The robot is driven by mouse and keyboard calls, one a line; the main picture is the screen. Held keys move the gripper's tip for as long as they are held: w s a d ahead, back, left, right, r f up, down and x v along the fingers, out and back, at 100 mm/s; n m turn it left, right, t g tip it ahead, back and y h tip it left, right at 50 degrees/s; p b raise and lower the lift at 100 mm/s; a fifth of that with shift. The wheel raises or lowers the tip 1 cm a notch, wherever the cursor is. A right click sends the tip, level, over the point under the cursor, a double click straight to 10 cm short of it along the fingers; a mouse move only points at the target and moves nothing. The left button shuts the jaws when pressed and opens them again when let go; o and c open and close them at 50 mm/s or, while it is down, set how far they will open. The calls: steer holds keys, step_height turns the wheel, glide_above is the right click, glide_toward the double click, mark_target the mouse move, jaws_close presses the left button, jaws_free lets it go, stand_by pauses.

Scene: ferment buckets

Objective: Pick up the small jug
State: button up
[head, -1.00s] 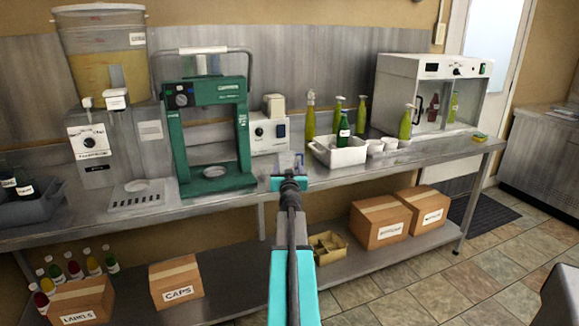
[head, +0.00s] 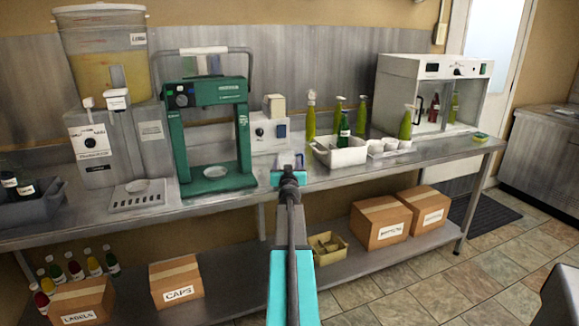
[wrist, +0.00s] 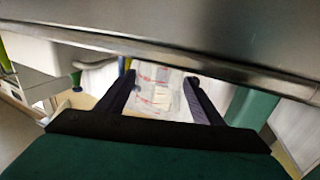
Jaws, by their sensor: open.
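A small clear jug with red markings (wrist: 157,92) shows in the wrist view, between the two dark fingers of my gripper (wrist: 160,80). The fingers are open, one on each side of it, and I see no clear contact. In the head view my gripper (head: 289,172) is over the front part of the steel bench, right of the green machine. A pale see-through shape, likely the jug (head: 290,159), shows just beyond it, mostly hidden by the gripper.
The green machine (head: 214,91) stands left of my gripper. A white crate (head: 339,155) with a bottle and small white cups (head: 377,148) stand to the right. A small white device (head: 268,133) is behind. The steel bench (head: 330,180) is bare at its front edge.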

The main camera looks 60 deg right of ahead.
mark_target(287, 153)
steer(key=shift+x, duration=1.1)
steer(key=c, duration=0.8)
steer(key=shift+r, duration=0.25)
step_height(287, 153, up, 3)
steer(key=p, duration=0.3)
steer(key=shift+p, duration=0.3)
steer(key=shift+s+a+r, duration=0.1)
steer(key=shift+r, duration=0.1)
steer(key=s+d+r+p+v, duration=0.1)
steer(key=s+p+v, duration=0.1)
steer(key=v, duration=1.3)
steer(key=shift+s, duration=0.2)
